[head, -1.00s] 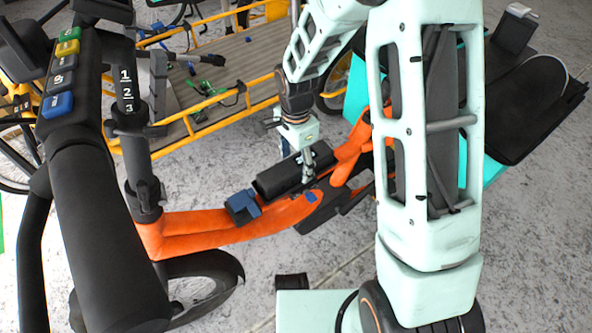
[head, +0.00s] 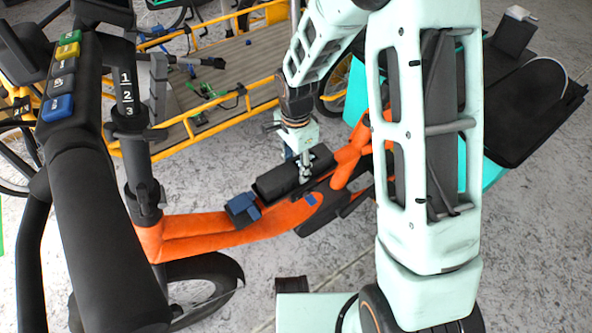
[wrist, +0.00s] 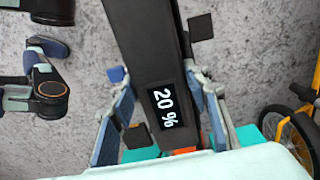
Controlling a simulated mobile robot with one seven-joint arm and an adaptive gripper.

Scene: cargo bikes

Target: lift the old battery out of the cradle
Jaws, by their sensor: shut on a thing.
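The old battery (head: 280,183) is a long black block lying tilted along the orange bike frame (head: 215,228) in the head view. In the wrist view the battery (wrist: 148,45) runs between the fingers, and its display reads 20 %. My gripper (head: 305,170) is shut on it from above, near its upper right end; in the wrist view my gripper's blue-padded fingers (wrist: 160,110) stand on both sides of it. A blue block (head: 243,208) is at the battery's lower left end. The cradle is mostly hidden under the battery; I cannot tell whether they touch.
A black handlebar grip (head: 100,220) with coloured buttons stands close at the left. A yellow cargo bike with a slatted bed (head: 215,85) is behind. A teal bike part (head: 357,90) with a black seat is at the right. Grey floor shows below the frame.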

